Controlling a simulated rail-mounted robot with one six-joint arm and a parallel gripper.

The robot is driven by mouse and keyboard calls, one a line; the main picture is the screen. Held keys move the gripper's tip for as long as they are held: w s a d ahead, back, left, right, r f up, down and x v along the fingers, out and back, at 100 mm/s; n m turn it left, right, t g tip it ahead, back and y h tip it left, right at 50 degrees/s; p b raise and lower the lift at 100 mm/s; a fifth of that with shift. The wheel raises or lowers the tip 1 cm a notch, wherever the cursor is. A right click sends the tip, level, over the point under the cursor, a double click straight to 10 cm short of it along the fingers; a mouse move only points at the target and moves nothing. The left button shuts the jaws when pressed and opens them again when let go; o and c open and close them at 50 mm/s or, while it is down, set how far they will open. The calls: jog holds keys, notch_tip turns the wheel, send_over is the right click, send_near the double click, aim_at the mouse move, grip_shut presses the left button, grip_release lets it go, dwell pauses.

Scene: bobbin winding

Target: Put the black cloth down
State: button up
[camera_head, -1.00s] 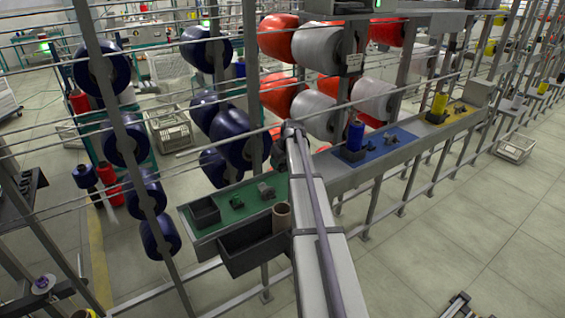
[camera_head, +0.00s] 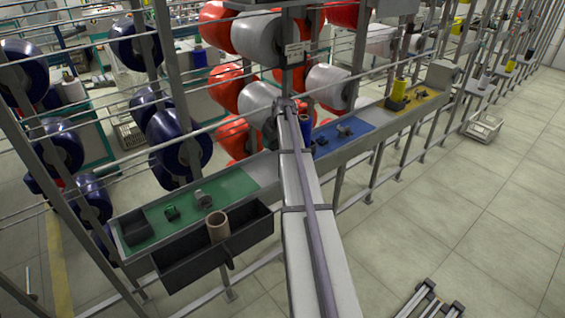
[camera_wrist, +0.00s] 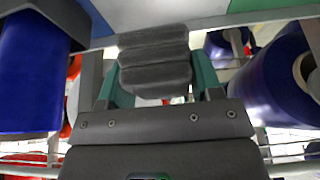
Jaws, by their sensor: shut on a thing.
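The black cloth (camera_wrist: 155,52) shows dark grey and folded in soft ridges at the top middle of the wrist view. My gripper (camera_wrist: 157,82) has its two teal fingers on either side of the cloth and is shut on it. In the head view my arm reaches up to the shelf, between its green and blue sections; the fingers and cloth are hidden there.
The shelf has a green mat (camera_head: 227,186), a blue mat (camera_head: 350,136) and a yellow mat (camera_head: 427,99). A blue bobbin (camera_head: 305,126) stands beside my arm. A black bin (camera_head: 190,268) holding a brown tube (camera_head: 217,226) hangs in front. Large red, white and blue spools fill the rack behind.

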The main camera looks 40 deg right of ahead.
aim_at(276, 148)
jog(key=f+b, duration=0.4)
jog(key=a+f+b, duration=0.1)
jog(key=f+b, duration=0.1)
notch_tip(276, 148, down, 4)
jog(key=b, duration=0.4)
jog(key=shift+f, duration=0.2)
jog(key=shift+r, duration=0.3)
jog(key=shift+f, duration=0.25)
jog(key=o, duration=0.8)
jog(key=shift+r, duration=0.1)
jog(key=shift+o, duration=0.2)
jog(key=p+v, duration=1.1)
jog(key=v, duration=0.1)
jog(key=shift+r+p, duration=0.35)
jog(key=shift+f, duration=0.1)
